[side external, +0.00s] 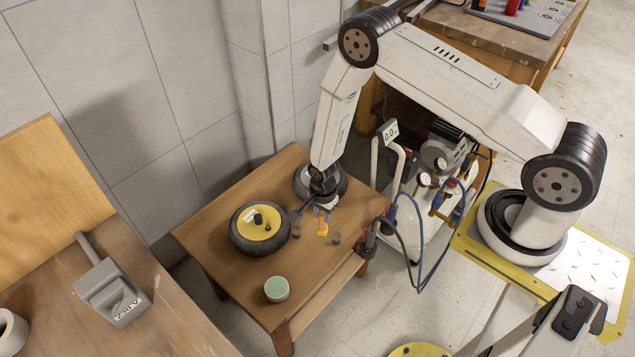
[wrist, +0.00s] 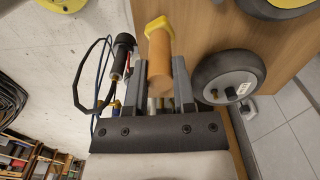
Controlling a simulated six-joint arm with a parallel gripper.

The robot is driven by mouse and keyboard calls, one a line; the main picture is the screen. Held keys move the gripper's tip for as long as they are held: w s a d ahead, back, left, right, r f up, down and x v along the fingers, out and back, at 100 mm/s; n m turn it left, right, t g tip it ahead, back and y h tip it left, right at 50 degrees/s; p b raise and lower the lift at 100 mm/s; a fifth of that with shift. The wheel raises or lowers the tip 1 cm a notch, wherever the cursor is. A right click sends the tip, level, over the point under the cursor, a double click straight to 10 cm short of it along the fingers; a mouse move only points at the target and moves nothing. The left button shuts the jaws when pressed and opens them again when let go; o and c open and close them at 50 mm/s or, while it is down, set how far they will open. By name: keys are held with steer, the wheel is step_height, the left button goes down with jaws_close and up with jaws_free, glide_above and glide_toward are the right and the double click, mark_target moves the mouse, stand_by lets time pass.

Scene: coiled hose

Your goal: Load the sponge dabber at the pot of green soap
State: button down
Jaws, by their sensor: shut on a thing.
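The sponge dabber has an orange handle and a yellow sponge end. In the wrist view the dabber (wrist: 158,55) stands between the two fingers of my gripper (wrist: 161,82), which is shut on its handle. In the side view my gripper (side external: 324,208) points down over the wooden table, with the yellow end of the dabber (side external: 322,229) lowest. The pot of green soap (side external: 277,289), a pale round pot with a green top, is near the table's front corner. The dabber is apart from it, farther back and to the right. The pot is not visible in the wrist view.
A wheel with a yellow hub (side external: 262,220) lies on the table (side external: 215,230) left of my gripper. Another wheel (side external: 304,181) is behind it. A hose nozzle (side external: 370,237) is at the table's right edge. The table between dabber and pot looks mostly clear.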

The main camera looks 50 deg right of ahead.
steer(key=a+n, duration=0.3)
steer(key=a, duration=1.5)
steer(key=shift+w+a+f+n, duration=0.3)
steer(key=shift+w+a+f, duration=0.05)
steer(key=shift+w, duration=0.1)
steer(key=shift+f, duration=0.1)
steer(key=shift+f, duration=2.85)
steer(key=shift+f, duration=0.65)
steer(key=shift+r, duration=0.15)
step_height(320, 180, up, 7)
stand_by(0.6)
steer(key=shift+w, duration=0.1)
stand_by(0.5)
